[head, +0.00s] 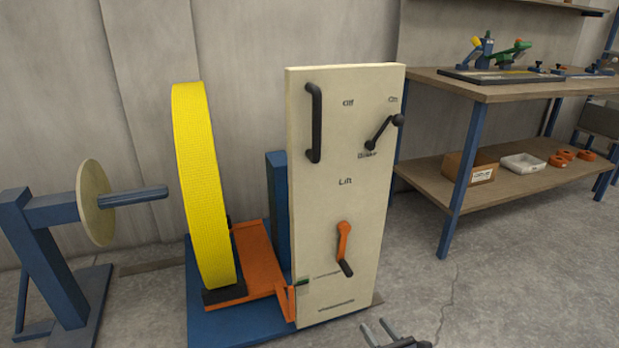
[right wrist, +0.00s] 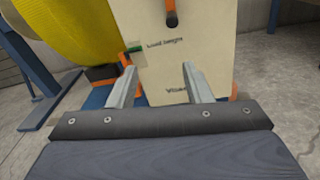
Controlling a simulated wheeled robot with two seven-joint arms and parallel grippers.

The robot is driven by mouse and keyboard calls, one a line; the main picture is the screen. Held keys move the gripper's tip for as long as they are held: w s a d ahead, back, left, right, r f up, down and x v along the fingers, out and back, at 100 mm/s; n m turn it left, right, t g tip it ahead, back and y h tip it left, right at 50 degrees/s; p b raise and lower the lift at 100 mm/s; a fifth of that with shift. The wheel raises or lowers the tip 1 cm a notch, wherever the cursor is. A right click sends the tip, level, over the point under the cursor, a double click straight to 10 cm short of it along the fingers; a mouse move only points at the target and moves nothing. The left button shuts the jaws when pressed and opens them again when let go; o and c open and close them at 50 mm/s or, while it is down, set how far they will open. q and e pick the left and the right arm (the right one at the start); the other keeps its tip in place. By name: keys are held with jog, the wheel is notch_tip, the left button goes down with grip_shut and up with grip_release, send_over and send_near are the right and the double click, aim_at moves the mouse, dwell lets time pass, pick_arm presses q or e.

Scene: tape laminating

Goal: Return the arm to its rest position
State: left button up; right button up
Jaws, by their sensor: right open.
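My right gripper (head: 378,332) shows at the bottom edge of the head view, low in front of the cream panel (head: 325,215). In the right wrist view its two fingers (right wrist: 157,84) stand apart with nothing between them, pointing at the lower part of the panel (right wrist: 165,65). The panel carries a black handle, a black lever (head: 383,133) at upper right and an orange crank (head: 344,245) below the word "Lift". The gripper appears apart from the panel and the crank. My left gripper is in neither view.
A large yellow roll (head: 202,180) stands upright on an orange carriage (head: 262,262) left of the panel. A blue stand with a round disc (head: 94,203) and spindle is at far left. A workbench (head: 490,92) with tools and a lower shelf is at right. The floor (head: 440,300) at lower right is clear.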

jog(key=s+a+n+g+y, duration=0.2)
jog(key=s+n+g, duration=0.3)
jog(key=n, duration=0.6)
jog(key=s+d+r+n+g+h, duration=0.6)
jog(key=s+d+r+n, duration=0.25)
jog(key=n, duration=0.35)
jog(key=s+a+r+n, duration=0.2)
jog(key=s+r+n, duration=0.6)
jog(key=s+r, duration=0.45)
notch_tip(320, 180, up, 36)
jog(key=s+y+p, duration=0.1)
jog(key=s+p, duration=0.1)
jog(key=p, duration=3.4)
jog(key=shift+s+a+f+t+p, duration=0.2)
jog(key=shift+s+a+t+p, duration=0.05)
jog(key=shift+a+t+p, duration=0.1)
